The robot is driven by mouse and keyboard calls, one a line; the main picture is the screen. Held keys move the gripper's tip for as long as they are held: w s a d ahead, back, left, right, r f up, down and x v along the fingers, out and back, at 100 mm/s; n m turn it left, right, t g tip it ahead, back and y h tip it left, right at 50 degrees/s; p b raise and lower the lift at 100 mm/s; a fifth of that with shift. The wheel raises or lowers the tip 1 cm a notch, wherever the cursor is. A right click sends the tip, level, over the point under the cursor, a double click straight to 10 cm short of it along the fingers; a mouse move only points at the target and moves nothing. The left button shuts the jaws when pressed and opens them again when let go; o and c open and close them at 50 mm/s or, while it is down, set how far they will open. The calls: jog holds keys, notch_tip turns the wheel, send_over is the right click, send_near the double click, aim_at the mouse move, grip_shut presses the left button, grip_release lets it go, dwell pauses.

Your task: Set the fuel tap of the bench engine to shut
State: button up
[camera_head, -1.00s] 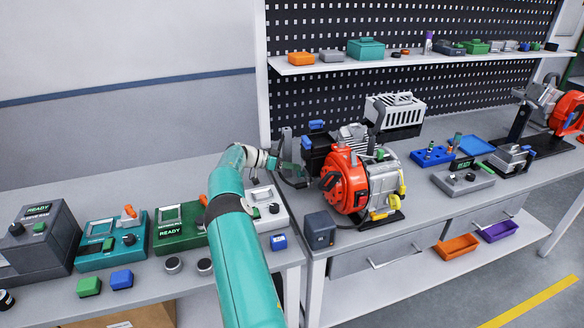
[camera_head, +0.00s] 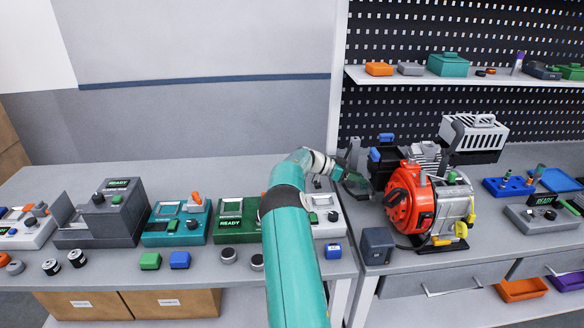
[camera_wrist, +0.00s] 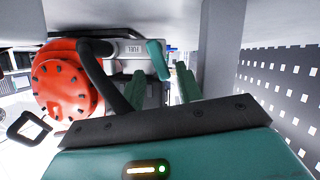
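The bench engine (camera_head: 411,206), with a red round housing, stands on the bench right of my gripper (camera_head: 352,178). In the wrist view the engine's red housing (camera_wrist: 62,88) is at left and appears upside down. A pale block with an upside-down FUEL label (camera_wrist: 133,48) is at top middle. A teal lever (camera_wrist: 158,60), apparently the fuel tap handle, hangs beside the label. My gripper's two green fingers (camera_wrist: 161,82) are apart, with the lever in the gap between them in the picture. I cannot tell whether either finger touches it.
A dark box (camera_head: 377,246) stands in front of the engine. Several instrument boxes, including a dark green one (camera_head: 236,222), line the bench at left. A grey pegboard wall post (camera_wrist: 218,45) is close at right in the wrist view.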

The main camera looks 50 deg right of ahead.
jog(key=shift+s+a+m+t+h, duration=0.3)
jog(key=shift+a+m+t, duration=0.15)
jog(key=shift+m, duration=0.35)
jog(key=v, duration=1.4)
jog(key=w+a+r+n+t+y, duration=0.1)
jog(key=a+r+n+t, duration=0.2)
jog(key=a, duration=0.5)
jog(key=a+r+n+t+y, duration=0.2)
jog(key=a+r+n+t, duration=0.1)
jog(key=a, duration=0.6)
jog(key=shift+w+a+r+n, duration=0.35)
jog(key=shift+r+n, duration=0.45)
jog(key=shift+r, duration=0.45)
jog(key=shift+d, duration=0.1)
